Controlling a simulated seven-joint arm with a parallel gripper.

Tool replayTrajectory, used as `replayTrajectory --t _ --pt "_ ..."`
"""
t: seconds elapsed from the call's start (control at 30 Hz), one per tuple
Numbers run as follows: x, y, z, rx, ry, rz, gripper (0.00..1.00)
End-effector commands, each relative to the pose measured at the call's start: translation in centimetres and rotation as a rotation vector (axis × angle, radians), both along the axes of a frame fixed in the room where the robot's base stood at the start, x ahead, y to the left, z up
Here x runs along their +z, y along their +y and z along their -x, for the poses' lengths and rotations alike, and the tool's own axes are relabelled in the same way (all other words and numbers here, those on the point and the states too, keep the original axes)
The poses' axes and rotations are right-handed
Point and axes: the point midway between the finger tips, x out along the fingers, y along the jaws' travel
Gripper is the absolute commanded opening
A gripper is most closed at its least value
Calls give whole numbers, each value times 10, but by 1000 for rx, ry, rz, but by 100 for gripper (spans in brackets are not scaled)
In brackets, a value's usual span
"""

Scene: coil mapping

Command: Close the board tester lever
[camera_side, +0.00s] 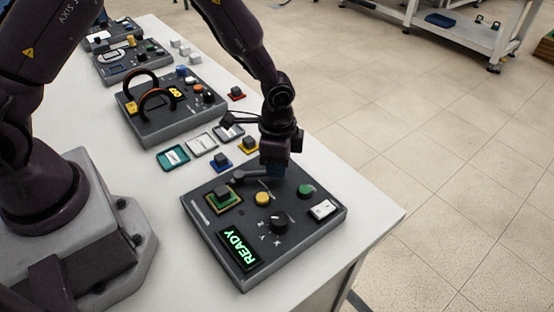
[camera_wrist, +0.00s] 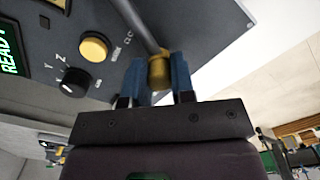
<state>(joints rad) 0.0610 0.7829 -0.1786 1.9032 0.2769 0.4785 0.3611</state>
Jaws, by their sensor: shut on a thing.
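The board tester (camera_side: 215,228) is a dark grey box at the front of the table, with a lit green READY display (camera_side: 239,248). A green board with a dark block (camera_side: 222,194) sits in its square socket. The grey lever (camera_side: 240,176) runs from a pivot beside the socket towards my gripper (camera_side: 274,171). In the wrist view the lever's shaft (camera_wrist: 137,27) ends in a yellow knob (camera_wrist: 160,72). My gripper (camera_wrist: 160,78) is shut on this knob, with one blue finger on each side. In the side view the gripper hides the knob.
The tester also has a yellow button (camera_side: 262,199), a black dial (camera_side: 279,222), a green button (camera_side: 305,190) and a white switch (camera_side: 322,209). Small blocks on coloured bases (camera_side: 248,145) and flat cards (camera_side: 201,145) lie behind it. Another device with arched handles (camera_side: 170,110) stands farther back.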

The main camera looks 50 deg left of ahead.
Motion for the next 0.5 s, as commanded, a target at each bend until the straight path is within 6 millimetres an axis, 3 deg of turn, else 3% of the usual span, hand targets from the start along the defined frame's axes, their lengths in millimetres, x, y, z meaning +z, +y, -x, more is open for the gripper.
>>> replayTrajectory --t 0.33,0.37,0.43,0.5 --pt "1 -2 1 -8 3 0 0" --pt "1 -2 1 -8 3 0 30" --pt "1 -2 1 -8 2 1 46" --pt "1 -1 1 -7 2 1 49"
